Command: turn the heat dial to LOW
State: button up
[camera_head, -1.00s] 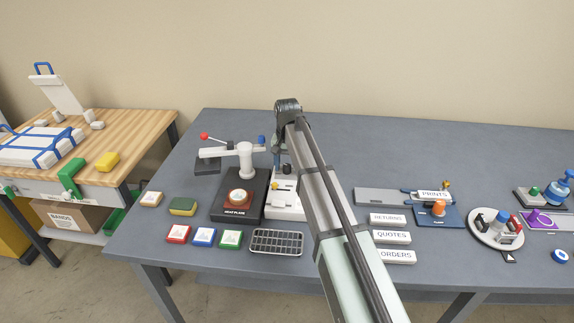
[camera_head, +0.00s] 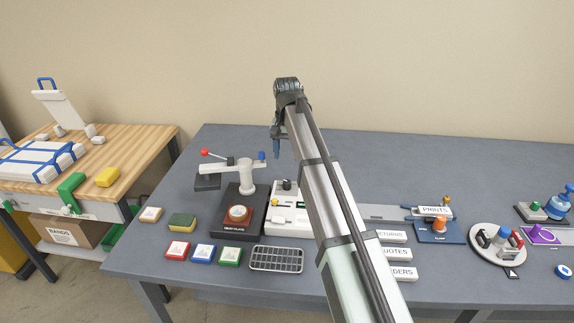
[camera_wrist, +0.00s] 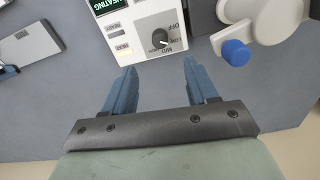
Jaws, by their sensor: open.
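The heat dial is a dark round knob (camera_wrist: 160,38) on a grey plate of the white control box (camera_wrist: 122,28). In the wrist view OFF, LOW and MID labels are printed beside it. Its white pointer mark seems to aim at the LOW label, though it is small. In the head view the dial (camera_head: 287,184) shows at the back of the control box (camera_head: 283,224), partly beside my arm. My gripper (camera_wrist: 158,72) is open and empty, its blue fingers apart and clear of the dial. In the head view its fingers (camera_head: 276,148) hang above and behind the box.
A heat press arm with a blue knob (camera_wrist: 236,52) stands close beside the box. Its black plate (camera_head: 226,216) is left of the box in the head view. A wire tray (camera_head: 277,259) lies in front. The table behind is clear.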

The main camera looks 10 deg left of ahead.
jog(key=shift+r, duration=1.2)
